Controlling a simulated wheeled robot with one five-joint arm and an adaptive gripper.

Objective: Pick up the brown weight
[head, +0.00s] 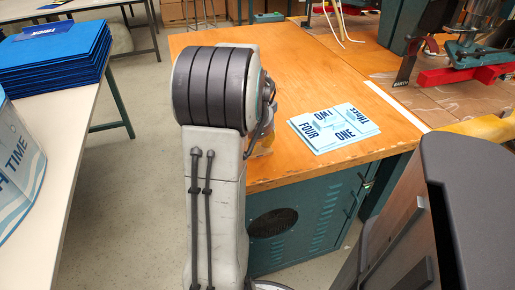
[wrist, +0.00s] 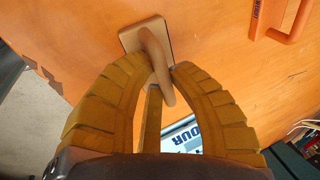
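The brown weight (wrist: 133,38) is a flat tan plate with a curved loop handle, near the top middle of the wrist view. It appears to be over or on the orange-brown wooden tabletop (wrist: 215,50); I cannot tell whether it rests there. My gripper (wrist: 160,68) has ribbed yellow fingers bent inward, with the handle between their tips. The tips look close to the handle on both sides, but firm contact is not clear. In the head view my arm hides the weight and most of the gripper.
An orange-red handled object (wrist: 286,25) lies at the wrist view's top right. Pale blue printed sheets (head: 334,128) lie on the wooden table (head: 290,70). A white table (head: 60,165) with a blue stack (head: 55,62) stands left. Red-based equipment (head: 465,73) sits at the far right.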

